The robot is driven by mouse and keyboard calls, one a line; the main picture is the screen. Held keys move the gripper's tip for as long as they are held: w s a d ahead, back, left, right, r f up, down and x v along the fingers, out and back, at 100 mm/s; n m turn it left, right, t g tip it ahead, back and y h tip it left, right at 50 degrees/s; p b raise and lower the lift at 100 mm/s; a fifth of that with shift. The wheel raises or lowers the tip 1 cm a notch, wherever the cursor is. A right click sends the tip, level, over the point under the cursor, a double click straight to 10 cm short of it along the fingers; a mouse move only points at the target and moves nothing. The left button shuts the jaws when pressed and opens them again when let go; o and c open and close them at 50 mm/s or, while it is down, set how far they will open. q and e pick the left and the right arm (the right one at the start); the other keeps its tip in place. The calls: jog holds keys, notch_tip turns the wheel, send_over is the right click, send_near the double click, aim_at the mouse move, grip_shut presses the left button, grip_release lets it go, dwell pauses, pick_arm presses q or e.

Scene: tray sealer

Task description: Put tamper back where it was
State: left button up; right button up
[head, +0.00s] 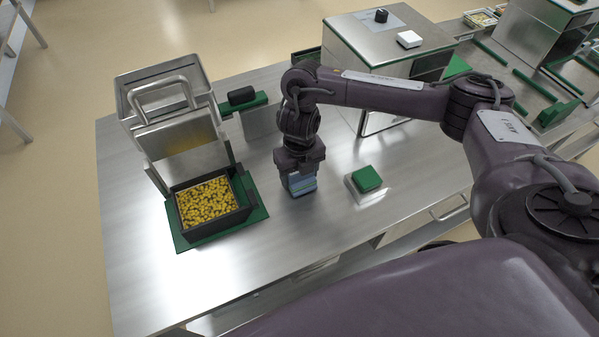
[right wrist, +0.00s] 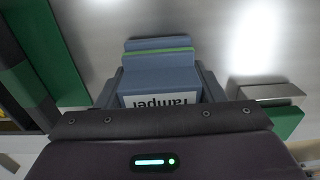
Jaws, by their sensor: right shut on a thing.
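The blue tamper (head: 302,187) is below my right gripper (head: 300,174), over the steel table between the filled tray and a green-topped block. In the right wrist view the tamper (right wrist: 160,75) shows a white label reading "Tamper" and a thin green stripe. My right gripper (right wrist: 160,98) is shut on it, with a finger at each side. Whether the tamper touches the table cannot be told. My left gripper is not in view.
A green-topped block (head: 367,178) stands to the right. A green stand (head: 262,99) and a steel box (head: 345,62) are behind. The table's front is clear.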

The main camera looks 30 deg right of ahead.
jog(key=shift+f, duration=0.15)
jog(key=o, duration=1.3)
jog(key=shift+c, duration=0.2)
jog(key=c, duration=0.3)
jog(key=shift+c, duration=0.2)
notch_tip(320, 180, up, 7)
jog(key=p, duration=0.6)
jog(key=shift+p, duration=0.4)
